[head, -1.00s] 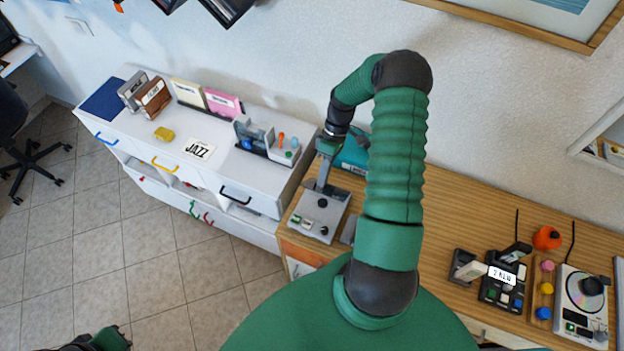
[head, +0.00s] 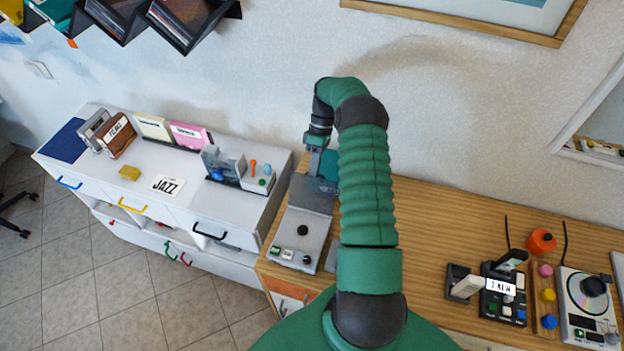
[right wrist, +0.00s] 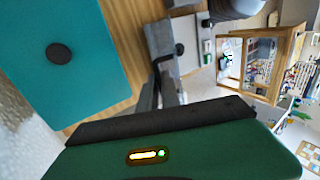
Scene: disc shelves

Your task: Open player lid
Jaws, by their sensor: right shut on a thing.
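The grey player (head: 296,250) stands at the left end of the wooden counter, with small buttons and dark knobs on its top. Its grey lid (head: 311,194) is a flat panel that seems raised at the back of the player. My right gripper (head: 318,150) is at the lid's far upper edge and is shut on it; my own wrist partly hides the contact. In the right wrist view the fingers (right wrist: 163,82) meet on a grey edge, with part of the player (right wrist: 192,55) beyond. My left gripper is not in view.
A teal box (right wrist: 60,60) with a dark knob lies close beside the right gripper. The white cabinet (head: 225,225) with cases and a JAZZ card stands left. A disc player (head: 588,300) and an orange object (head: 541,241) are at the right. The middle counter (head: 425,225) is clear.

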